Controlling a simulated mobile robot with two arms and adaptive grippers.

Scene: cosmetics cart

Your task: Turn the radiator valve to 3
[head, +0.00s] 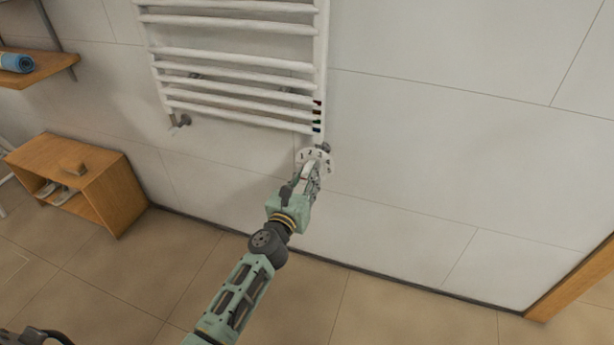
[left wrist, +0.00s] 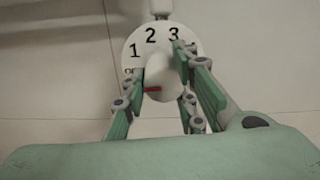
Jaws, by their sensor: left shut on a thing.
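The radiator valve has a white round dial (left wrist: 151,44) with black numbers 1, 2 and 3 along its top, and a pale knob (left wrist: 160,78) in front. A red pointer mark (left wrist: 152,89) on the knob's left side points left, below the 1. In the head view the dial (head: 318,157) sits under the radiator's lower right corner. My left gripper (left wrist: 157,72) is shut on the knob, one finger on each side. It also shows in the head view (head: 309,172). Its right finger partly covers the dial right of the 3. My right gripper is not in view.
The white towel radiator (head: 235,55) hangs on the tiled wall above the valve. A wooden cabinet (head: 120,195) stands at the left, below a wall shelf (head: 45,68) with a blue rolled thing (head: 16,62). The wall to the right is clear.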

